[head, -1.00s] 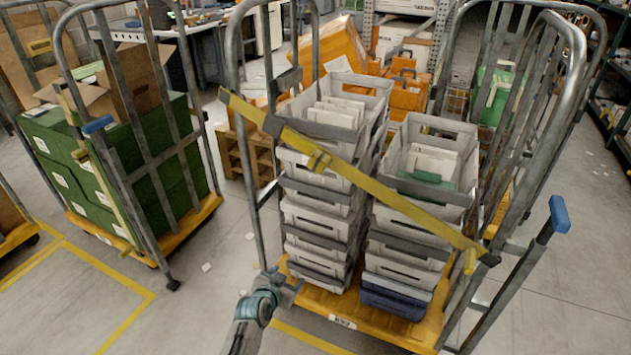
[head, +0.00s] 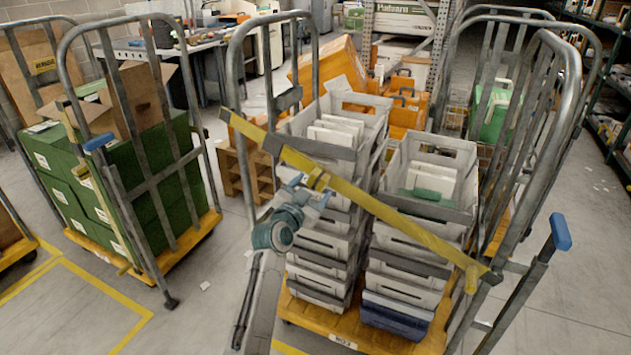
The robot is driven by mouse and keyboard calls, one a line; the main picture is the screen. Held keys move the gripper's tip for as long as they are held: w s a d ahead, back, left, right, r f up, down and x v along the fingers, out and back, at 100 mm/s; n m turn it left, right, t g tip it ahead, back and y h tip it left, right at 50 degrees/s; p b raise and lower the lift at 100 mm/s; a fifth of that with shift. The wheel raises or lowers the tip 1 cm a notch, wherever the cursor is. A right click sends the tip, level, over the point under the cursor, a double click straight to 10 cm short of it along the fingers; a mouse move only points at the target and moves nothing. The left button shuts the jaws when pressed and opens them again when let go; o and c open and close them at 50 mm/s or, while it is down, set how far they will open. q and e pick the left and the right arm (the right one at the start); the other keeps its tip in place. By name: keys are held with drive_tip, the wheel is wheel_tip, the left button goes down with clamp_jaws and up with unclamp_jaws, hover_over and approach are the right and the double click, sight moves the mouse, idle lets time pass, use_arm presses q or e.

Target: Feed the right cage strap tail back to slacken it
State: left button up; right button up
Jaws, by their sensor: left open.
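The right cage (head: 568,95) is a grey tube-frame roll cage on a yellow base (head: 385,333), loaded with two stacks of grey totes. A yellow strap (head: 400,222) runs slanting across its front, from the left post down to the right post. A buckle (head: 318,179) sits on the strap in front of the left stack. A short yellow end (head: 472,279) hangs at the strap's lower right; I cannot tell whether it is the tail. My left gripper (head: 312,192) is open just below the buckle; whether it touches the strap is unclear. My right gripper is out of view.
Another cage with green boxes (head: 150,180) stands at the left on its own yellow base. A blue-tipped lever (head: 560,232) sticks out at the right cage's right side. Orange cases (head: 405,100) stand behind the totes. Floor between the cages is mostly clear.

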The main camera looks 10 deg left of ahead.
sight(300, 160)
use_arm(q)
drive_tip(key=shift+w+d+r, duration=0.1)
drive_tip(key=shift+w+d, duration=0.05)
drive_tip(key=shift+w, duration=0.45)
drive_tip(key=shift+w+d, duration=0.15)
drive_tip(key=shift+w, duration=0.45)
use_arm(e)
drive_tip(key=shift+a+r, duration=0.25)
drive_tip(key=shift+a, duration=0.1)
use_arm(q)
drive_tip(key=shift+c, duration=0.5)
